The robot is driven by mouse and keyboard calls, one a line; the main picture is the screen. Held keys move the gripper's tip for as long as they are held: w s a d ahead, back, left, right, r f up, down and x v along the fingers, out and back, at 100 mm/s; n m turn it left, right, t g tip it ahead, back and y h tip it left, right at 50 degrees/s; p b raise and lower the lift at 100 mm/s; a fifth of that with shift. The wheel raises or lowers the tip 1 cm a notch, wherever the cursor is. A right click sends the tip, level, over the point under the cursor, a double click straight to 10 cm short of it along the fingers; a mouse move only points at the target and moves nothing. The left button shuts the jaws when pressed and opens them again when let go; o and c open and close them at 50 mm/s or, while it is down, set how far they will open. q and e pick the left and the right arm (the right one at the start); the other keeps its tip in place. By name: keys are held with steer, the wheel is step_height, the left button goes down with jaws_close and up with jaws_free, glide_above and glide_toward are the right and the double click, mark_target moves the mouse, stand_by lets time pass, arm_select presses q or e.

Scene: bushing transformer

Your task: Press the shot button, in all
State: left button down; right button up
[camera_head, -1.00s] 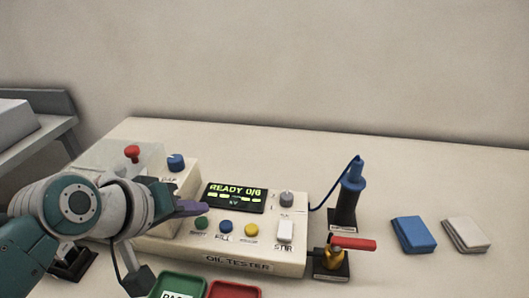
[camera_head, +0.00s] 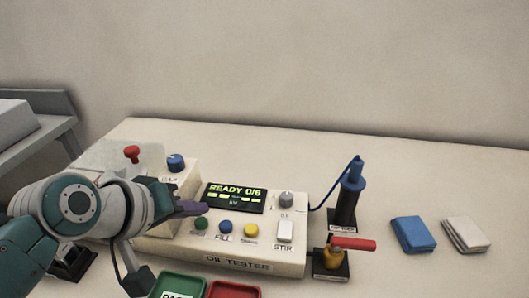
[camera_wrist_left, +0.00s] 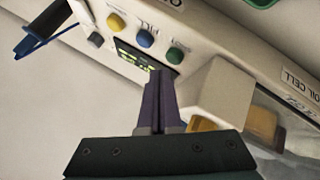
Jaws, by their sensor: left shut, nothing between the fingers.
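The oil tester (camera_head: 238,262) is a cream box with a dark display (camera_head: 236,197) reading "READY 0/6". Below the display are a green button (camera_head: 201,223), a blue button (camera_head: 226,227) labelled like "FILL" and a yellow button (camera_head: 251,230). The green button's label is too small to read. My left gripper (camera_head: 203,208) is shut and empty, its purple fingertips just above and left of the green button, apart from it. In the left wrist view the shut fingers (camera_wrist_left: 158,85) point toward the green button (camera_wrist_left: 175,55). The right gripper is out of view.
A white STIR switch (camera_head: 286,230) and a grey knob (camera_head: 286,199) are on the panel's right. A red-handled valve (camera_head: 352,244) and a blue probe (camera_head: 351,180) stand right. Green (camera_head: 178,277) and red (camera_head: 234,283) trays lie in front. Blue (camera_head: 413,235) and white (camera_head: 464,235) cloths lie right.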

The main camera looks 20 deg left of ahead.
arm_select(q)
steer(key=shift+f, duration=0.15)
steer(key=shift+f, duration=0.3)
steer(key=shift+f+b, duration=0.45)
steer(key=shift+f, duration=0.05)
stand_by(0.6)
steer(key=shift+r, duration=0.1)
steer(key=shift+r+p, duration=0.8)
steer(key=shift+p, duration=0.25)
step_height(320, 180, up, 5)
steer(key=p, duration=0.5)
